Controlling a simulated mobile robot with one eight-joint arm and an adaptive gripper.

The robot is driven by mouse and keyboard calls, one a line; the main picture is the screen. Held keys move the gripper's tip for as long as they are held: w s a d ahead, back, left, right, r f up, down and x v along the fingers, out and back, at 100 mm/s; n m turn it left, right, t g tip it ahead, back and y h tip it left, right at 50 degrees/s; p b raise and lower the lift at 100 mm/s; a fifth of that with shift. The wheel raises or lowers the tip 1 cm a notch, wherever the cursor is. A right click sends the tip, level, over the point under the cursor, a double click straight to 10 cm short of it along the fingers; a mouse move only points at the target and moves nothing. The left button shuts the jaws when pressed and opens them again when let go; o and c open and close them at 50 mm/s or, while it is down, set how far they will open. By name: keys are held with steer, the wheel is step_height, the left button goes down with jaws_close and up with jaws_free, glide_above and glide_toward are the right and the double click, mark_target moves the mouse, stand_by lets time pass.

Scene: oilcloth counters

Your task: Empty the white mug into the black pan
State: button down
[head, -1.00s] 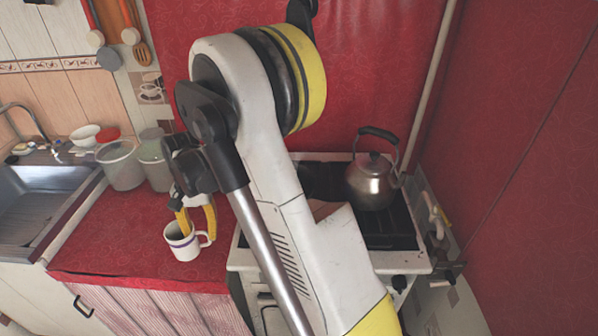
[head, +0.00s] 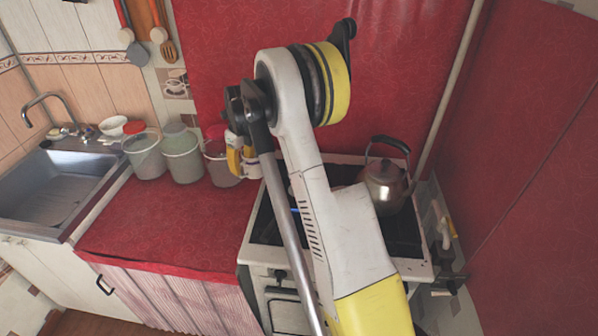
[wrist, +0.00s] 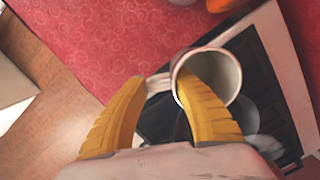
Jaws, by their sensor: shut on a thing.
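My gripper (head: 236,157) is shut on the white mug (head: 251,166), held near the left side of the stove at the back. In the wrist view, the yellow fingers of my gripper (wrist: 160,82) close at the handle side of the mug (wrist: 234,75). The mug's round mouth faces the wrist camera, and its inside looks pale; I cannot make out any contents. It is over the stove's dark top. I cannot clearly make out the black pan; my arm covers much of the stove in the head view, and the mug and fingers cover part of it in the wrist view.
A metal kettle (head: 384,186) stands on the right of the stove (head: 268,256). A small blue flame shows by my arm. Several lidded containers line the back of the red counter (head: 165,222), whose front is clear. A sink (head: 58,190) is at left.

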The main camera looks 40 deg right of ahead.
mark_target(260, 160)
steer(key=d+m, duration=0.1)
steer(key=w+d+r+m, duration=0.1)
steer(key=m, duration=0.1)
steer(key=d+m, duration=0.1)
steer(key=shift+w+d+r+m+h+p, duration=0.15)
steer(key=shift+w+d+m+h+p, duration=0.15)
steer(key=shift+w+d+m, duration=0.1)
steer(key=shift+s, duration=0.15)
steer(key=s+t+b, duration=0.1)
steer(key=s+t, duration=0.1)
steer(key=s+d+r+t+y+b, duration=0.1)
steer(key=s+t, duration=0.1)
steer(key=s+d+t+y, duration=0.1)
steer(key=s+t, duration=0.1)
steer(key=shift+r+m+t+b, duration=0.3)
steer(key=shift+r+t+b, duration=0.05)
steer(key=shift+t+b, duration=0.05)
steer(key=shift+s+d+r+t+y+b, duration=0.15)
steer(key=shift+s+r+t+y+b, duration=0.3)
steer(key=shift+t, duration=0.45)
steer(key=shift+s+d+f+t+b, duration=0.1)
steer(key=shift+s+t+b, duration=0.1)
steer(key=shift+t+b, duration=0.55)
steer(key=shift+s+d+f+t+y+b, duration=0.1)
steer(key=shift+s+f+t+y+b, duration=0.3)
steer(key=shift+t+b, duration=0.85)
steer(key=shift+s+d+r+t+b, duration=0.1)
steer(key=shift+s+r+t+b, duration=0.3)
steer(key=shift+b, duration=0.75)
